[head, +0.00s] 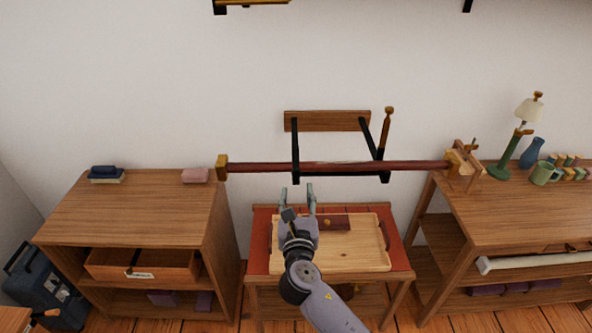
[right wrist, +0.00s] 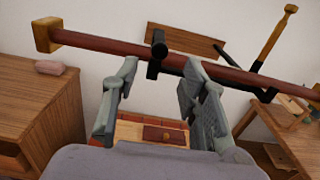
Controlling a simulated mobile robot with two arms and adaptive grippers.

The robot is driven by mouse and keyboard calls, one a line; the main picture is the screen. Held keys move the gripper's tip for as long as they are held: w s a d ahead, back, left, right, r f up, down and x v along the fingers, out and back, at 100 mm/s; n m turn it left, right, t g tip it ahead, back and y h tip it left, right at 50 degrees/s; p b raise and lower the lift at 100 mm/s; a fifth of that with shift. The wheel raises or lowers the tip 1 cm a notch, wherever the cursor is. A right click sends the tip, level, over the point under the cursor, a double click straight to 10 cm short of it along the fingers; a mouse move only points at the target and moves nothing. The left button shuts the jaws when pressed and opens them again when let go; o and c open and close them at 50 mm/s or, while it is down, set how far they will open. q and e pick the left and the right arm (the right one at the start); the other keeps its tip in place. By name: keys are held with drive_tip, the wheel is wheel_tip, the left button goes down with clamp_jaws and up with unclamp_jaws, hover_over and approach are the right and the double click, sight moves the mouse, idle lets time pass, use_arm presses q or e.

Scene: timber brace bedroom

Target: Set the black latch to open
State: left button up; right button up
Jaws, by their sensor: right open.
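A black metal bracket (head: 295,150) hangs from a wooden wall board (head: 328,121) with a dark red pole (head: 340,167) lying across it. I cannot tell which black part is the latch. In the right wrist view a short black upright piece (right wrist: 158,52) stands at the pole between my fingertips, and a black bar (right wrist: 252,82) runs behind to the right. My right gripper (head: 297,192) is open and empty just below the pole, near the bracket's left arm; its spread fingers also show in the right wrist view (right wrist: 160,85). My left gripper is not in view.
A red-topped table (head: 262,235) with a wooden tray (head: 340,262) stands below the pole. A cabinet (head: 140,205) is on the left, and a desk (head: 500,215) with a lamp (head: 512,135) on the right. The pole spans the gap between them.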

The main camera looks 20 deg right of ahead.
sight(296, 175)
drive_tip(key=x, duration=0.9)
drive_tip(key=shift+w+p, duration=0.1)
drive_tip(key=shift+p, duration=0.2)
drive_tip(key=shift+c, duration=0.4)
clamp_jaws()
